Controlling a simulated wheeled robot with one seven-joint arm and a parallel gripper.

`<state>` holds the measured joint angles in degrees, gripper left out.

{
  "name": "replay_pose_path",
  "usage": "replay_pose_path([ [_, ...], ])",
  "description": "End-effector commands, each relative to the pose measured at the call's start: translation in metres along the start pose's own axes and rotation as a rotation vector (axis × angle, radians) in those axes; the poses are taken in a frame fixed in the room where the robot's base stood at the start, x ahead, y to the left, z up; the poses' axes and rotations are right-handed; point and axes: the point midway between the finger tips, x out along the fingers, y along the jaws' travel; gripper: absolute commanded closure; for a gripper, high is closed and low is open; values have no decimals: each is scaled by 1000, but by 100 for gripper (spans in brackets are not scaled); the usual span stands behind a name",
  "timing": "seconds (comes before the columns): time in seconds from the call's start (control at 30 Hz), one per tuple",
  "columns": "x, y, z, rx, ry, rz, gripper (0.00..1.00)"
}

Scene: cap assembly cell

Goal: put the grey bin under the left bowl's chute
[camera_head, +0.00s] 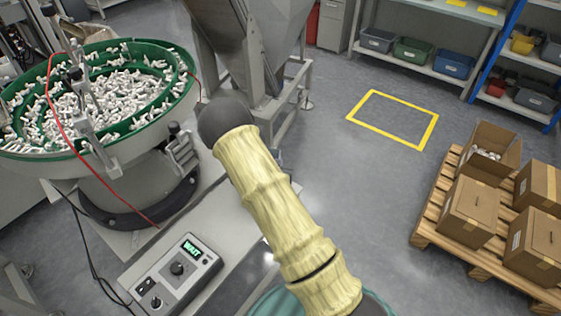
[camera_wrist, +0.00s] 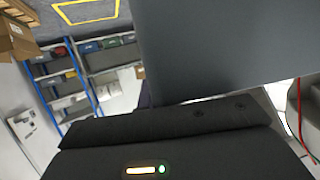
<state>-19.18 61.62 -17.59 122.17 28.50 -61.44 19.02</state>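In the wrist view, a large plain dark grey wall, which looks like the grey bin (camera_wrist: 235,45), fills the upper right, close to the lens. Its edge meets the dark body of my gripper (camera_wrist: 200,112), which appears shut on it; the fingertips are hidden. In the head view my sleeved arm crosses the middle and my gripper is not visible. The left bowl (camera_head: 195,75) has a green rim and is full of white caps. A grey metal piece, perhaps its chute (camera_head: 182,150), sits on its right side. The space below it is partly hidden.
A control box (camera_head: 175,270) reading WAIT stands below the bowl. A steel hopper (camera_head: 250,50) stands right of the bowl. A yellow floor square (camera_head: 432,130) is empty. A pallet (camera_head: 430,232) with cartons is at the right. Shelves (camera_head: 410,62) hold several bins.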

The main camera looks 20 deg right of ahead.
Motion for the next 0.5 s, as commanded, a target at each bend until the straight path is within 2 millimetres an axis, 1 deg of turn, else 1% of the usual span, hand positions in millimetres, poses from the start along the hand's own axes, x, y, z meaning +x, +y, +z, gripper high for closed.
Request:
replay_pose_path([
  [0.17,-5,-11,28,-79,-13,-179,100],
  [0.3,-18,-22,54,-138,-21,-325,100],
  [0.4,-25,-26,65,-161,-22,-385,100],
  [0.5,-28,-28,68,-169,-20,-408,100],
])
